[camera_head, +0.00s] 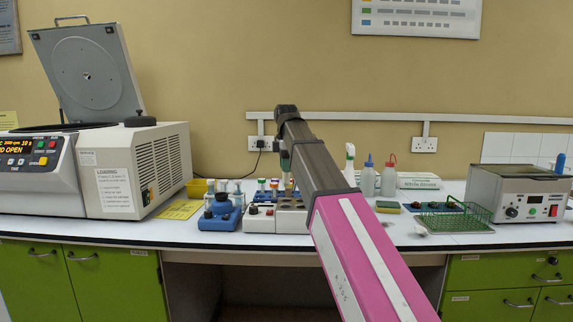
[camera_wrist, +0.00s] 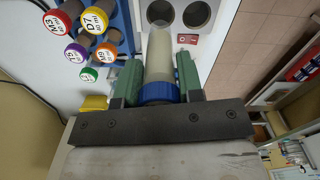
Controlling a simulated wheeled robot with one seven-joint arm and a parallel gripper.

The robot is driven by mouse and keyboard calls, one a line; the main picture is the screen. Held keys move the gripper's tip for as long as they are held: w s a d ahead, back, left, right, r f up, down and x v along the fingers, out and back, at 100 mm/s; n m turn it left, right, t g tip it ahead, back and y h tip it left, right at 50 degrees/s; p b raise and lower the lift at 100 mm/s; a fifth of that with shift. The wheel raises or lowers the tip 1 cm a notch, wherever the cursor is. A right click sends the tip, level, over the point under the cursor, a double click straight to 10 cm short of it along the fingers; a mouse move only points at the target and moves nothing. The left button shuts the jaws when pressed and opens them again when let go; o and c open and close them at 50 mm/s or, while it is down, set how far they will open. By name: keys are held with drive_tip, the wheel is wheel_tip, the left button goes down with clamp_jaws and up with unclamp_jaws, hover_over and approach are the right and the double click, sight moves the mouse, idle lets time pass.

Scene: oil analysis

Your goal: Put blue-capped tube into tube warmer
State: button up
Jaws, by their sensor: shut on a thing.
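The blue-capped tube (camera_wrist: 159,55) is in my gripper (camera_wrist: 159,85), with its blue cap nearest the wrist camera and its pale body pointing away. The green fingers are shut on it on both sides. The tube warmer (camera_head: 290,219) is a white block on the bench with round wells in its grey top. In the wrist view two of its wells (camera_wrist: 197,14) show just past the tube's far end, near a red switch. The tube's tip overlaps the block in view; I cannot tell its height above it. In the head view my arm hides most of the gripper.
A blue rack (camera_wrist: 124,35) of colour-capped tubes stands close to the left of the held tube in the wrist view. A blue device (camera_head: 220,214) stands left of the warmer. A centrifuge (camera_head: 165,155) with open lid is further left. A green wire rack (camera_head: 455,219) lies right.

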sight(286, 188)
drive_tip(key=shift+f, duration=4.8)
drive_tip(key=o, duration=1)
